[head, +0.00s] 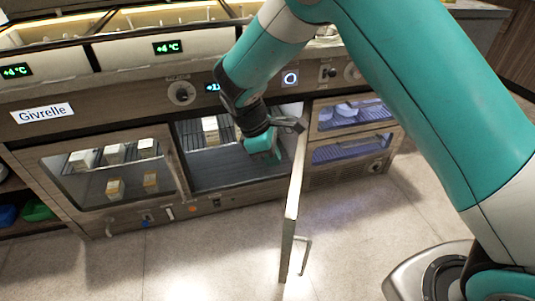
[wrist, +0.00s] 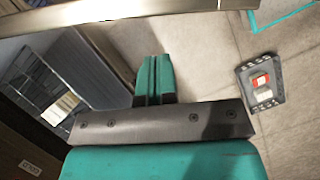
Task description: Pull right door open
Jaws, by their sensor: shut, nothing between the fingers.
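The right door (head: 291,215) stands swung far out from the counter, seen nearly edge-on in the head view. Its bar handle (head: 306,257) is on the side facing right. Behind it the right compartment (head: 235,170) is open, with a shelf and a pale box (head: 210,130) inside. My gripper (head: 268,147) is at the mouth of this compartment, left of the door, on its inner side. In the wrist view the teal fingers (wrist: 154,78) are together and empty. A long pale panel (wrist: 80,15), seemingly the door, crosses the top of that view, apart from the fingertips.
The left glass door (head: 115,170) is closed, with several boxes behind it. Lit drawers (head: 350,130) are right of the opening. The floor (head: 200,250) in front is clear. A dark panel with a red switch (wrist: 262,82) shows in the wrist view.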

